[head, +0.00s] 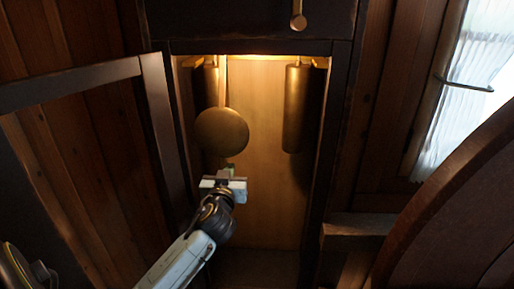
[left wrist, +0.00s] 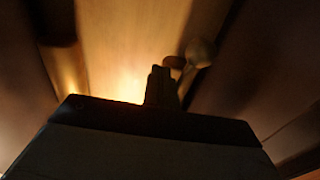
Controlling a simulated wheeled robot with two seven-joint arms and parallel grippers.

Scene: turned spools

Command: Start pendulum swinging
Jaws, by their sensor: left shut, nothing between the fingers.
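The pendulum's round brass bob (head: 221,131) hangs on a thin rod inside the lit clock case (head: 270,185), left of the case's middle. My left gripper (head: 229,170) reaches into the case opening just below the bob. It is shut and holds nothing. In the head view a small gap seems to lie between its tips and the bob, but I cannot tell whether they touch. In the left wrist view the shut fingers (left wrist: 163,86) are dark, with a rounded shape (left wrist: 200,51) beside their tips, probably the bob. My right gripper is not in view.
A brass cylinder weight (head: 297,108) hangs at the right of the case, and another (head: 209,88) is partly behind the bob. The glass-less-looking door frame (head: 165,125) stands open at the left. A curved wooden piece (head: 440,205) is at the right. The case's lower middle is clear.

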